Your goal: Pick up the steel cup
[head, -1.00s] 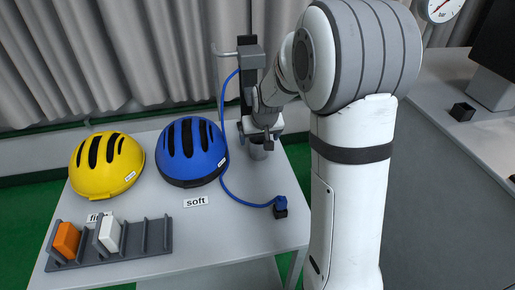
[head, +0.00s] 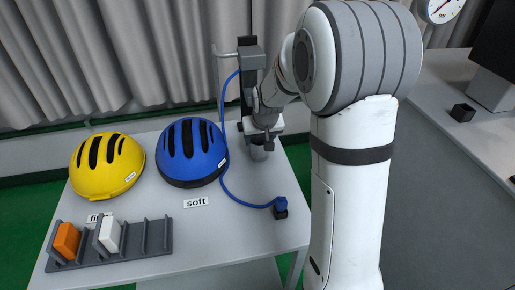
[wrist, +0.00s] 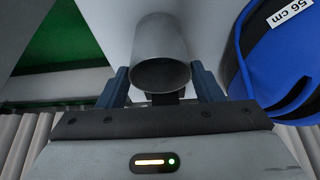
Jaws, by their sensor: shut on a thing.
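The steel cup (wrist: 158,40) is a plain grey cylinder between the two fingers of my gripper (wrist: 160,92) in the wrist view, its dark open mouth facing the camera. My gripper is shut on it. In the head view the cup (head: 259,153) shows small below my gripper (head: 262,142), at the back right of the table. The upper part of the cup is partly hidden there by my gripper. I cannot tell whether its base touches the table.
A blue helmet (head: 192,153) stands just left of the cup, a yellow helmet (head: 106,165) further left. A dark column (head: 247,85) with a blue cable (head: 235,190) is close to my gripper. A grey rack (head: 125,242) holds orange and white blocks. The table's front right is mostly clear.

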